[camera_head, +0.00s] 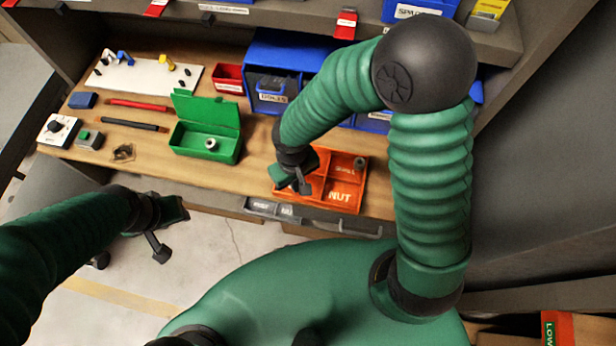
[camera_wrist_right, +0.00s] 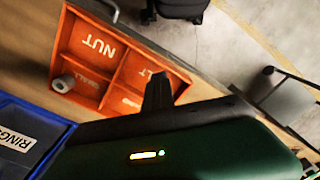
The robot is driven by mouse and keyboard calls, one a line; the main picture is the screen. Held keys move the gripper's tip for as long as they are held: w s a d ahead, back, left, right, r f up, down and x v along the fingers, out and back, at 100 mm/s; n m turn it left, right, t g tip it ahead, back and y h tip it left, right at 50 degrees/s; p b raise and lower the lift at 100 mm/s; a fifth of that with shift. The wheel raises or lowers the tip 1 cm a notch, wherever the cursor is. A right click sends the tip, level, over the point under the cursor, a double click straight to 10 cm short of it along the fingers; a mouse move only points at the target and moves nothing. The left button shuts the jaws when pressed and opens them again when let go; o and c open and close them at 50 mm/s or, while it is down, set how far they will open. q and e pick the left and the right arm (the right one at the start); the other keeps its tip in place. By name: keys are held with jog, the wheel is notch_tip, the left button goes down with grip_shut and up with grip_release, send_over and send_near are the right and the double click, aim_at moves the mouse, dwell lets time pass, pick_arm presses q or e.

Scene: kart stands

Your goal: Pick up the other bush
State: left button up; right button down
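One grey ring-shaped bush (camera_head: 211,143) sits in the open green box (camera_head: 190,152). The other grey bush (camera_head: 359,163) is in the back right compartment of the orange divided tray (camera_head: 366,185). In the right wrist view this bush (camera_wrist_right: 63,84) lies at the tray's left edge. My right gripper (camera_head: 295,183) is over the tray's left part, to the left of the bush and apart from it. Its dark finger (camera_wrist_right: 157,92) shows against the tray, with nothing visibly held. My left gripper (camera_head: 165,235) hangs in front of the bench, over the floor. Its finger gap is unclear.
Blue bins (camera_head: 270,100) and a small red bin (camera_head: 228,78) stand behind. Two pens, a white pegboard (camera_head: 140,75) and small devices lie at left. A shelf (camera_head: 280,15) overhangs the back. A drawer handle (camera_head: 340,228) lies below the bench edge.

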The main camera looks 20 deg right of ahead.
jog(key=shift+s+r, duration=0.1)
jog(key=c, duration=1.3)
grip_release()
jog(key=shift+a, duration=0.25)
jog(key=o, duration=0.9)
jog(key=shift+d, duration=0.2)
jog(key=shift+c, duration=0.2)
